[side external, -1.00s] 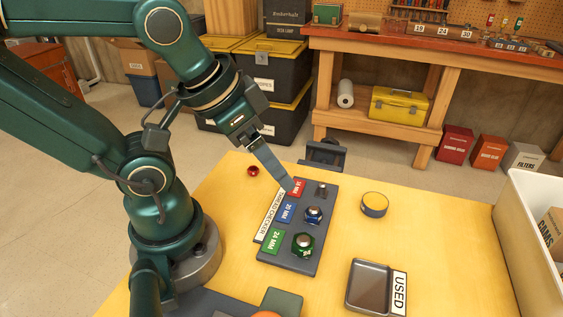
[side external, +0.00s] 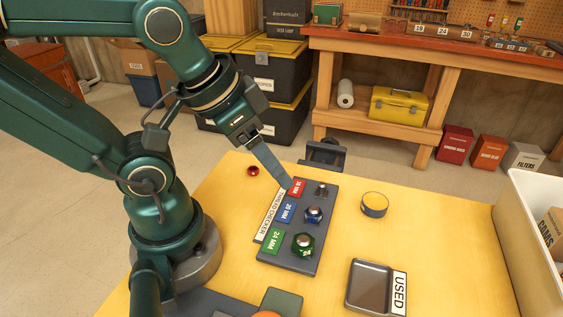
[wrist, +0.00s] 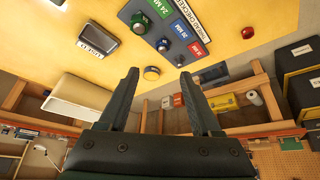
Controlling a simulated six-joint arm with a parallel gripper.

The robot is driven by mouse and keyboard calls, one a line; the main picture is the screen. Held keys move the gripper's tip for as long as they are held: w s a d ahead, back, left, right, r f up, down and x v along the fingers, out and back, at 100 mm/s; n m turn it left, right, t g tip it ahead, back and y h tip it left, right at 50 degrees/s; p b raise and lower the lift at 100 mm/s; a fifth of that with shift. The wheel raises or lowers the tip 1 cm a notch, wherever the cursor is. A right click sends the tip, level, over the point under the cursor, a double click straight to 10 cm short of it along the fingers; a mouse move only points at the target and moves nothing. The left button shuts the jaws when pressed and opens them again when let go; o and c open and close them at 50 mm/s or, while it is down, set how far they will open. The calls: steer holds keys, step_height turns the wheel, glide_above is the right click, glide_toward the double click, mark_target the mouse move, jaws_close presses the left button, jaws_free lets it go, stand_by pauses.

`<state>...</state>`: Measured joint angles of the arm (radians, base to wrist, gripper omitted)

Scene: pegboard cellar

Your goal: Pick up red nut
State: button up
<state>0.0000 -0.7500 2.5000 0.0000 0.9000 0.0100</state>
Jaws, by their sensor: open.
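The red nut (side external: 253,171) lies on the yellow table near its far left edge, apart from the thread checker board. In the wrist view, the red nut (wrist: 248,32) is at the upper right, outside the space between the fingers. My gripper (side external: 289,186) hangs over the red-label end of the board, to the right of the nut. In the wrist view, my gripper (wrist: 159,74) has its fingers spread wide with nothing between them. In the side view the fingers overlap, and one hides part of the red label.
The thread checker (side external: 284,264) holds a green nut (side external: 303,244) and a blue nut (side external: 313,214); its red-label post (side external: 322,189) is bare. A dark clamp-like fixture (side external: 325,154) is at the far edge.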

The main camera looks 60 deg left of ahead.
steer(key=m, duration=0.1)
steer(key=m+g, duration=0.2)
steer(key=g, duration=0.4)
glide_above(253, 171)
steer(key=w, duration=0.1)
steer(key=f, duration=1)
steer(key=shift+a+f, duration=0.25)
steer(key=shift+a, duration=0.1)
steer(key=shift+f, duration=2.45)
jaws_close()
